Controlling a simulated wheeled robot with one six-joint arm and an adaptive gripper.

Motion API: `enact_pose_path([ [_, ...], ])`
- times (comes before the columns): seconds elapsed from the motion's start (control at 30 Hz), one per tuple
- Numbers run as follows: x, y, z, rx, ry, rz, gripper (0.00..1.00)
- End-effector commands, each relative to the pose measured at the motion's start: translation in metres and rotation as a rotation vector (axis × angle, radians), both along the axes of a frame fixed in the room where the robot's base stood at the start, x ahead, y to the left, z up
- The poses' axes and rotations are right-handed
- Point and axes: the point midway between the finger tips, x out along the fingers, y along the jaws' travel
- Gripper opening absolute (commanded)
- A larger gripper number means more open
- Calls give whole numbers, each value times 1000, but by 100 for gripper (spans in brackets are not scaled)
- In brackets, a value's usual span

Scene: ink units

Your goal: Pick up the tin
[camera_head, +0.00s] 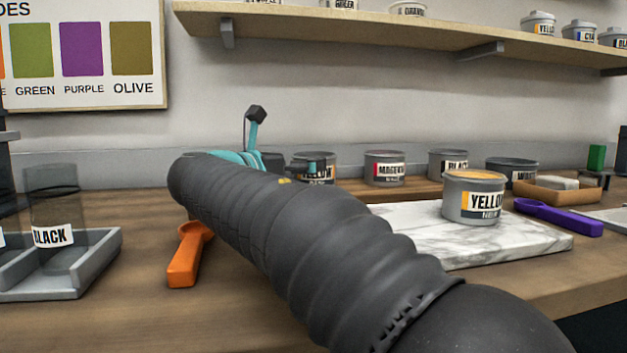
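Several grey tins are in view, and I cannot tell which one is meant. A tin labelled YELLOW (474,203), with an orange-yellow top, stands upright on a marble slab (531,243) at the right. Behind the slab stand a MAGENTA tin (384,169), a tin with a black label (447,164) and another dark-labelled tin (512,173). A further tin (322,178) at centre is partly hidden. My gripper (284,141) shows teal and dark parts beyond my dark arm. Its fingers look spread, with one by the partly hidden tin; no tin shows between them. Much of it is hidden.
A grey tray (93,281) with a clear container marked BLACK (53,232) stands at left. An orange scoop (186,256) lies under my arm. A purple scoop (560,217) and a brown tray (566,195) are at right. A shelf (390,31) with tins hangs above.

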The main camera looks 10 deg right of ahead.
Motion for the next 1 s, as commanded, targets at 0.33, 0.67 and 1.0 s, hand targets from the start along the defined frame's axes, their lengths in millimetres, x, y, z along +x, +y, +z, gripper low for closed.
enact_pose_path([
  [0.33, 17, -21, -3, 1, -2, -1, 100],
  [0.67, 41, -50, -3, 2, -1, -4, 100],
  [1.0, 48, -58, -3, 2, -1, 0, 100],
])
